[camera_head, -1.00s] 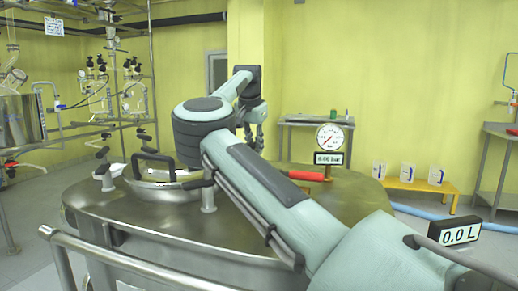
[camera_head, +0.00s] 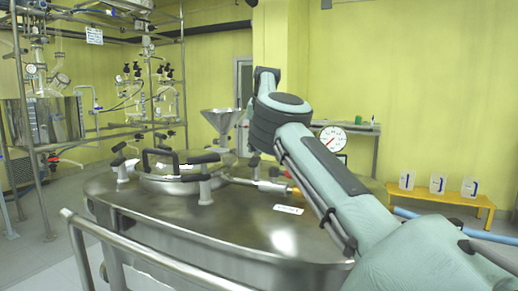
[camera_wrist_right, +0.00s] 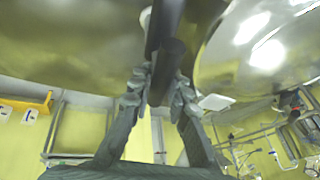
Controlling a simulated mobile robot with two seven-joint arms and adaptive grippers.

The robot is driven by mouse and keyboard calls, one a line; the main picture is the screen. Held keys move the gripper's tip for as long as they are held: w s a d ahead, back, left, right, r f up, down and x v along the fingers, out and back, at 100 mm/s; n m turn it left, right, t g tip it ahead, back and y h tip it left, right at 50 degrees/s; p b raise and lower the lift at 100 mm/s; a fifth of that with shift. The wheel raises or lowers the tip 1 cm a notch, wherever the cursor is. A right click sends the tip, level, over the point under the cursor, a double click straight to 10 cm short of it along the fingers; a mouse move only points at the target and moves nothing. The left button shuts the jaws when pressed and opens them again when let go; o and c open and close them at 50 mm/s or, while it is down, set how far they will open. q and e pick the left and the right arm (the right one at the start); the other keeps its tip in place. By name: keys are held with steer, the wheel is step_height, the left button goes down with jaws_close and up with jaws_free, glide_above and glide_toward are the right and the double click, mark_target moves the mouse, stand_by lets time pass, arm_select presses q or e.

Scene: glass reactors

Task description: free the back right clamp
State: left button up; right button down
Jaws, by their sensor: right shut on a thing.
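In the head view, the round hatch lid (camera_head: 165,184) lies on the steel vessel (camera_head: 120,205). Clamps with black handles stand around it: a front right clamp (camera_head: 205,190), a left clamp (camera_head: 122,172), and a black handle at its back right (camera_head: 204,159). My right gripper (camera_wrist_right: 160,95) shows in the wrist view, its fingers closed around a black bar-like handle (camera_wrist_right: 172,35) beside the shiny lid (camera_wrist_right: 262,38). In the head view my own arm hides most of that gripper, so I cannot match the handle there. My left gripper is not in view.
A funnel (camera_head: 222,122) stands behind the lid. A pressure gauge (camera_head: 332,138) and a pipe fitting (camera_head: 272,186) are near my right arm. A rail (camera_head: 150,258) runs along the vessel's front. An orange bench (camera_head: 450,197) with white containers is at the right.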

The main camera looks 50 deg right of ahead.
stand_by(0.3)
steer(key=c, duration=1.4)
jaws_free()
steer(key=shift+c, duration=0.2)
steer(key=shift+r, duration=0.1)
steer(key=shift+v, duration=1.15)
steer(key=v, duration=0.9)
steer(key=shift+r, duration=0.3)
steer(key=shift+s+f, duration=0.1)
steer(key=shift+s, duration=0.05)
